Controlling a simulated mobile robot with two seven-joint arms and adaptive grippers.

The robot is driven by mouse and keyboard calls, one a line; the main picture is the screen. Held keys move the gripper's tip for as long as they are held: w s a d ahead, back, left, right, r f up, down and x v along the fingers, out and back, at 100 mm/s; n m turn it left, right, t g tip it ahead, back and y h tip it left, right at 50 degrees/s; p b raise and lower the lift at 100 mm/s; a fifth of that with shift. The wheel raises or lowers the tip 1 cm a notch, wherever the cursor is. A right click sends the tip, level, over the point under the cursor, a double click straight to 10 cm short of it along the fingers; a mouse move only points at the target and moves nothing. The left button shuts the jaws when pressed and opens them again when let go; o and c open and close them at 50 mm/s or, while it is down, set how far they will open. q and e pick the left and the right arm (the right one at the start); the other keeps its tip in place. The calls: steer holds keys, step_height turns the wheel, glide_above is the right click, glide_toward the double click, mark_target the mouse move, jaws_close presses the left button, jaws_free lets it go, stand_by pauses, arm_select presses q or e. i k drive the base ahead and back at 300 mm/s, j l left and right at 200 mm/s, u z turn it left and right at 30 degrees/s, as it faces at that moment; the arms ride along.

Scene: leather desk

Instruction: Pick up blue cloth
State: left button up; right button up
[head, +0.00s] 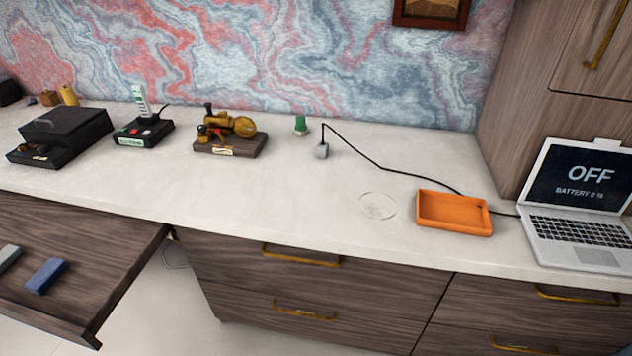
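A small blue folded item (46,276), which looks like the blue cloth, lies in or on the pulled-out wooden drawer (105,262) at the lower left. It is a flat, oblong block shape, set at a slant. A grey item of similar shape (9,256) lies to its left, partly cut off by the picture's edge. Neither of my grippers shows in the head view.
The pale counter (300,190) holds a black box device (70,130), a small black device with a white handset (143,130), a brass model on a wooden base (231,140), an orange tray (455,212) and an open laptop (580,205). A dark cable (370,160) crosses the counter. Its middle is largely clear.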

mark_target(40, 282)
steer(key=u, duration=1.75)
